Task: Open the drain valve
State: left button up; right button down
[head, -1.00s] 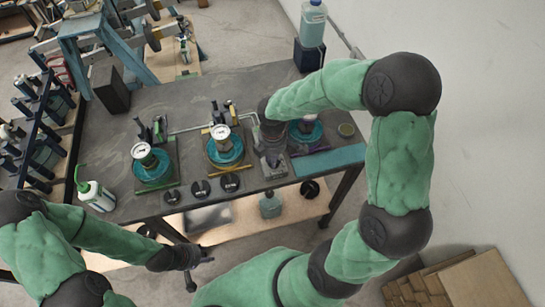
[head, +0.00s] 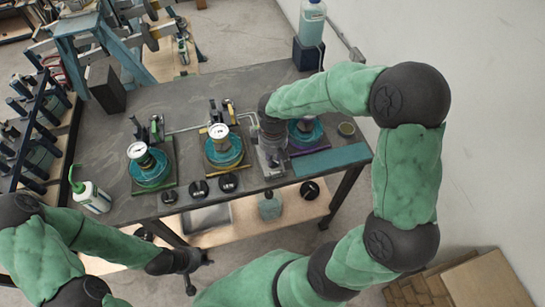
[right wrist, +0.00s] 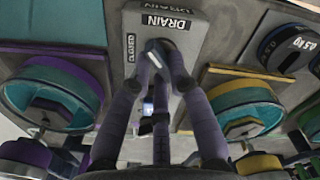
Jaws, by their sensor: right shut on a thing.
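The drain valve's grey block (head: 272,172) stands near the front edge of the dark workbench, right of the middle gauge. In the right wrist view the block (right wrist: 195,25) carries the labels "DRAIN" and "CLOSED". My right gripper (right wrist: 163,52) is down at the block, shut on the small pale valve lever (right wrist: 152,60) between its fingertips. The fingers hide much of the lever, so its exact angle is hard to tell. In the head view my right gripper (head: 270,145) hides part of the block. My left gripper (head: 196,270) is open and empty in front of the bench.
Black weights (head: 199,188) lie along the front edge. A green-capped bottle (head: 92,196) stands at the left corner. The back of the bench top is mostly clear.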

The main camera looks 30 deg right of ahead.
jog(key=m+b, duration=0.1)
jog(key=m, duration=0.4)
jog(key=shift+s+d, duration=0.1)
dwell(0.4)
jog(key=c, duration=1.1)
grip_release()
jog(key=shift+c, duration=0.2)
notch_tip(320, 180, up, 12)
